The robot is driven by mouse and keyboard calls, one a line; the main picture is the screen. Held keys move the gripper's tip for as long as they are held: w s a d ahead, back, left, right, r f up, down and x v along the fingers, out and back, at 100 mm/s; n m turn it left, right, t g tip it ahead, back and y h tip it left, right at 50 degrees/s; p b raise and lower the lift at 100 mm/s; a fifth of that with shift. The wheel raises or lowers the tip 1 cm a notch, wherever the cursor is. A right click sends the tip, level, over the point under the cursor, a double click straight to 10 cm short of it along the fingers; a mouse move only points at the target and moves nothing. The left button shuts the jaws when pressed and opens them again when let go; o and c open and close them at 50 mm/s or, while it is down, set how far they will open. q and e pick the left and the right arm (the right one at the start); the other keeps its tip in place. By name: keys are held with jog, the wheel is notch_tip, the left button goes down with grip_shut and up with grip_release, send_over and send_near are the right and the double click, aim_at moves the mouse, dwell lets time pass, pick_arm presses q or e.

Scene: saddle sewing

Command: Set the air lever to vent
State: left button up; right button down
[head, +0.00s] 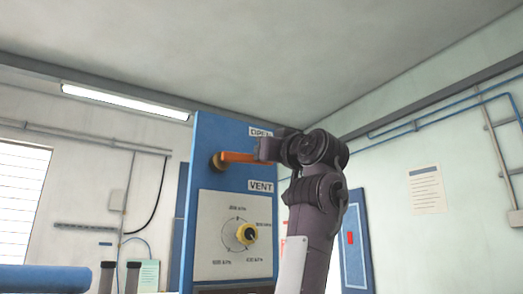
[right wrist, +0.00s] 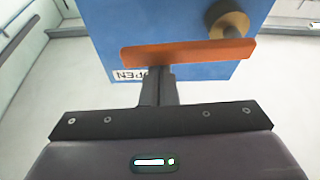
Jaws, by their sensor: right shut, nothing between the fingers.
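The orange air lever (head: 238,157) is on the blue panel (head: 207,127), turning on a brass pivot (head: 216,161). It points right, close to horizontal, between the OPEN label (head: 258,132) above and the VENT label (head: 261,186) below. My right gripper (head: 262,150) is shut and empty at the lever's free end and hides that end. In the right wrist view the lever (right wrist: 185,53) crosses in front of my shut fingers (right wrist: 158,72). Their tips meet its edge in the picture; I cannot tell whether they touch. My left gripper is not in view.
Below the VENT label is a white dial plate (head: 213,240) with a yellow-and-black knob (head: 245,234). A blue padded roll (head: 45,279) and dark cylinders (head: 107,277) are at lower left. The space right of my right arm looks clear up to the wall.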

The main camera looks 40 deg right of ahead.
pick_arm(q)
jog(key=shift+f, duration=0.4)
pick_arm(e)
jog(key=shift+f, duration=0.45)
